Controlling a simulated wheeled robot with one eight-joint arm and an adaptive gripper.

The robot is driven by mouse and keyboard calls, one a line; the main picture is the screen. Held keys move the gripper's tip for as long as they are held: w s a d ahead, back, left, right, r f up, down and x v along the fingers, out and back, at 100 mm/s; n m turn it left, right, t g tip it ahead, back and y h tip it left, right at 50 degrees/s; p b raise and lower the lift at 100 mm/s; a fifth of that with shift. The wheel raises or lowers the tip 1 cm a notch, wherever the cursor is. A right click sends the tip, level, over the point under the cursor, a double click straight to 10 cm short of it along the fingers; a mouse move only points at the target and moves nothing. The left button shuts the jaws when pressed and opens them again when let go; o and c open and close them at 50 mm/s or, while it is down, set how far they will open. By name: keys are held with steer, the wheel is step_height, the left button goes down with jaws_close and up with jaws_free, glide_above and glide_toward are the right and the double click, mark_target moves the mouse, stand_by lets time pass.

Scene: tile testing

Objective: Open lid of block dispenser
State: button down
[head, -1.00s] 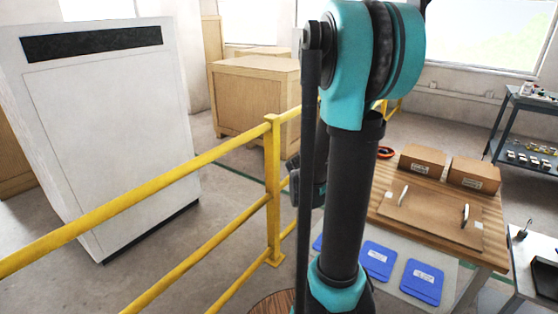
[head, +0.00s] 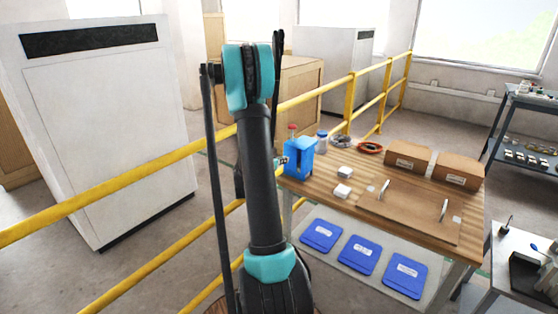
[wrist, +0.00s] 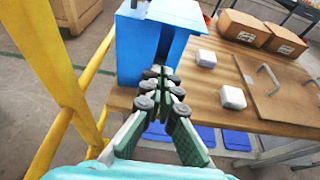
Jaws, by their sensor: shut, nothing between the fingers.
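The blue block dispenser (head: 299,160) stands upright at the left end of the wooden table in the head view. It fills the upper middle of the wrist view (wrist: 136,48), with a dark vertical gap in its near side and a flat blue top. I cannot tell from these frames whether its lid is raised. My gripper (wrist: 160,84) is shut and empty, its fingertips low in front of the dispenser's near side; contact is unclear. In the head view my gripper (head: 281,162) shows small at the dispenser's left side, partly hidden by my arm.
The table (head: 330,188) also holds two white blocks (head: 343,190), a brown board with handles (head: 412,210) and two cardboard boxes (head: 407,156). A yellow railing (head: 349,103) runs close along the dispenser's left and back. Blue trays (head: 358,255) lie below the table.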

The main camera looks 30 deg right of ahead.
steer(key=w+d+r, duration=0.2)
steer(key=d, duration=0.3)
steer(key=shift+d, duration=0.2)
stand_by(0.3)
steer(key=shift+r, duration=0.1)
